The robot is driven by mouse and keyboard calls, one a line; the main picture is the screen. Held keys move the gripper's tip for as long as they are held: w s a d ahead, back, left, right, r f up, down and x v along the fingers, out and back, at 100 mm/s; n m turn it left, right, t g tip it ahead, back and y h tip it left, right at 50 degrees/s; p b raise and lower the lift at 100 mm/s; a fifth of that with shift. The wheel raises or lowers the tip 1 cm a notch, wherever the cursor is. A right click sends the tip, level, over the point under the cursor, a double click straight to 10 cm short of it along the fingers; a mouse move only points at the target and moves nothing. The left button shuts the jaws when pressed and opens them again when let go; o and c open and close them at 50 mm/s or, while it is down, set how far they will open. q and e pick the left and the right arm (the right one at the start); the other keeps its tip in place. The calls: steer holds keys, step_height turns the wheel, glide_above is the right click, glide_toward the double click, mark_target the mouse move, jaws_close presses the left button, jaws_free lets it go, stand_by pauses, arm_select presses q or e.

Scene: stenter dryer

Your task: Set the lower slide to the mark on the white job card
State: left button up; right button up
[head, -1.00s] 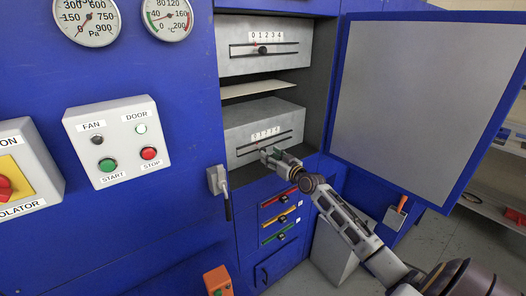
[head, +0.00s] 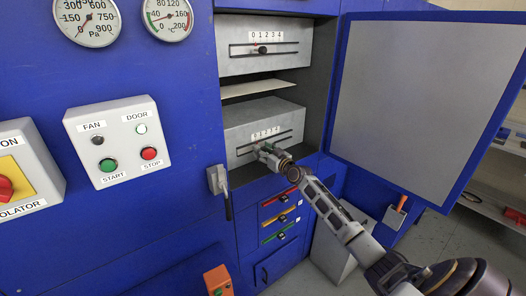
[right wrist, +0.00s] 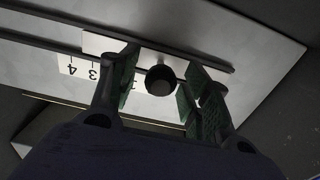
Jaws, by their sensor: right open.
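The lower slide's scale plate (head: 266,134) is on the front of the lower grey box (head: 262,117), with its slot below. In the right wrist view, which is turned upside down, the slide's round black knob (right wrist: 160,80) sits in the slot. The numbers 4 and 3 show on the scale (right wrist: 82,69); the rest is hidden by a finger. My right gripper (right wrist: 160,92) is open, its green-padded fingers on either side of the knob with gaps. In the head view the right gripper (head: 257,151) covers the knob. I cannot make out a marked job card.
The upper slide (head: 263,50) has its own 0-to-4 scale. A pale flat sheet or shelf (head: 265,88) lies between the boxes. The blue door (head: 430,95) stands open to the right. A grey handle (head: 219,187) and coloured drawer strips (head: 279,219) are near the arm.

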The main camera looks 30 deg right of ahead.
stand_by(0.3)
jaws_close()
steer(key=shift+w+d, duration=0.1)
